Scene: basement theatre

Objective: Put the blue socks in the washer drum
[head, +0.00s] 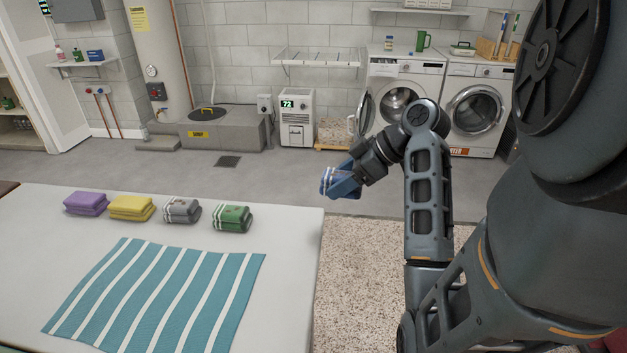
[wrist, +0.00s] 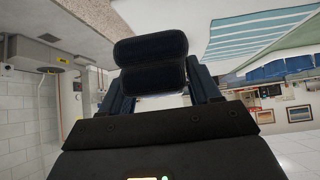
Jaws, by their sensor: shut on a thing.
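The blue socks (head: 327,181) are a folded bundle with pale stripes, held up beyond the right edge of the white table. My gripper (head: 345,183) is shut on them. In the wrist view the bundle (wrist: 152,62) looks dark blue and sits between the two fingers. At the back wall stands a white front-loading machine (head: 376,70) with its round door (head: 365,113) swung open to the left. Its metal drum (head: 396,100) shows, partly hidden by my arm. My gripper is well in front of it and to its left.
Purple (head: 86,203), yellow (head: 131,207), grey (head: 181,210) and green (head: 231,217) folded bundles lie on the table (head: 295,270) near a striped teal cloth (head: 160,295). A second front-loader (head: 475,110) has its door shut. A dehumidifier (head: 297,117) stands left. Grey floor lies between.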

